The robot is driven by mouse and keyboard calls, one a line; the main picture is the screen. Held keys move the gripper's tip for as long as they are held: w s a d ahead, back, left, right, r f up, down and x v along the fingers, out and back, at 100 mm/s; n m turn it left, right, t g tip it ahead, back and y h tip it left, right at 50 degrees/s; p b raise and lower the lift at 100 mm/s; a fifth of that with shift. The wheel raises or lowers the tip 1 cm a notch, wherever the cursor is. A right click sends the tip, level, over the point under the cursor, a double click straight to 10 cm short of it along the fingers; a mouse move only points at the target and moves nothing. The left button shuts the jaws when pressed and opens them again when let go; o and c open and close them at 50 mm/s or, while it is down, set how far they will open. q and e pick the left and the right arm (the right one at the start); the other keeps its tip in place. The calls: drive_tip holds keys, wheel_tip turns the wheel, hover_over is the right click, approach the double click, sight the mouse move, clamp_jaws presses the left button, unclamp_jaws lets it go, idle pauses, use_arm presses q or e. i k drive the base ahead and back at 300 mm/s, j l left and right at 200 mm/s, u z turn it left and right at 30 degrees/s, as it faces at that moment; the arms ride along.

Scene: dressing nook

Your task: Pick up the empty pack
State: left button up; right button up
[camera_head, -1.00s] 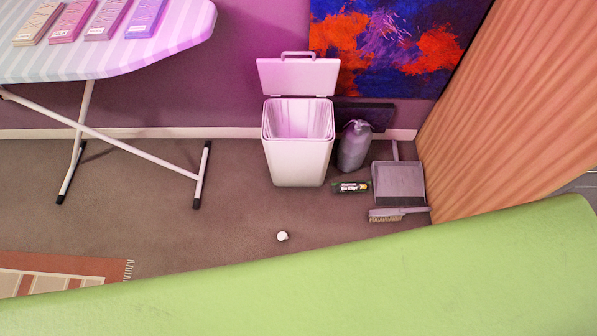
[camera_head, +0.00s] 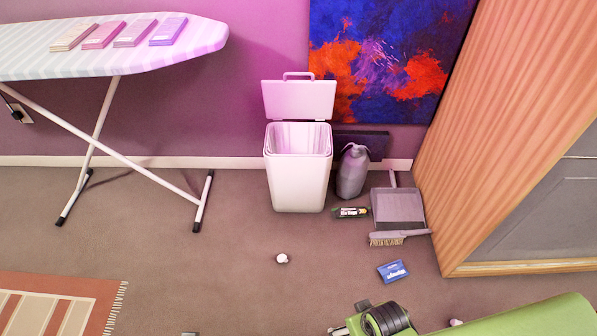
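A small blue pack (camera_head: 392,271) with white lettering lies flat on the carpet, right of centre and in front of the dustpan. A dark green and black pack (camera_head: 350,212) with pale lettering, which seems to read as bags, lies by the foot of the bin. I cannot tell from here whether either pack is empty. A green part with a black ribbed joint shows at the bottom right, seemingly my own arm. No gripper fingers can be made out. Both packs are apart from it.
An open white lidded bin (camera_head: 298,182) stands at the wall beside a grey bottle (camera_head: 352,172). A dustpan (camera_head: 398,208) and brush (camera_head: 399,238) lie right of it. A small white crumpled thing (camera_head: 282,258) lies on open carpet. An ironing board (camera_head: 110,57) stands left, above a rug (camera_head: 60,300).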

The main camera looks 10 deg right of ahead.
sight(393, 271)
drive_tip(key=z, duration=1.45)
